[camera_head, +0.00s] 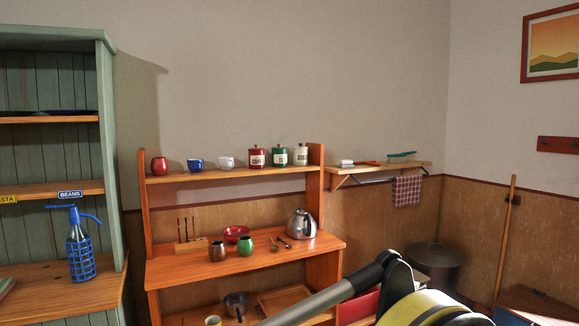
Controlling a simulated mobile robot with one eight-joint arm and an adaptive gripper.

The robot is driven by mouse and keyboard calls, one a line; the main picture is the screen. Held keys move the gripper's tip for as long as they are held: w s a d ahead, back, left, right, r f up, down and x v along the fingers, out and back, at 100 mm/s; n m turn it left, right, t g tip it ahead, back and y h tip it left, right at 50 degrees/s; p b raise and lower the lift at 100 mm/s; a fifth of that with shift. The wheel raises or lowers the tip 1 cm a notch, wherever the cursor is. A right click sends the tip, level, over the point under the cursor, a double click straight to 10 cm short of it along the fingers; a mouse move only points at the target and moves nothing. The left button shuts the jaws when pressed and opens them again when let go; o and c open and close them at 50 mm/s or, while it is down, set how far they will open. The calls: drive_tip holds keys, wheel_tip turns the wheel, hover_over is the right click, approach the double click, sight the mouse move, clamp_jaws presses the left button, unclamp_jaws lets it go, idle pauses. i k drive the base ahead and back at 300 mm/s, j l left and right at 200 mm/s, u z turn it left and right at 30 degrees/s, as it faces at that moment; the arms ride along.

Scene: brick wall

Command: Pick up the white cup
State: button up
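The white cup (227,162) stands upright on the top shelf (230,173) of the wooden hutch, between a blue cup (195,164) and a red canister (257,158). It is small in the view, and its whole near side shows. Part of my arm shows at the bottom right, well below and to the right of the cup. My gripper itself is not in view.
A red pot (159,165) stands left of the blue cup; green (279,157) and white (301,155) canisters stand right of the red one. The counter (205,269) below holds a kettle (301,223), a red bowl (235,233) and mugs. A green cabinet (111,170) stands left.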

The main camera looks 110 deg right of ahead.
sight(226, 163)
drive_tip(key=z, duration=3.35)
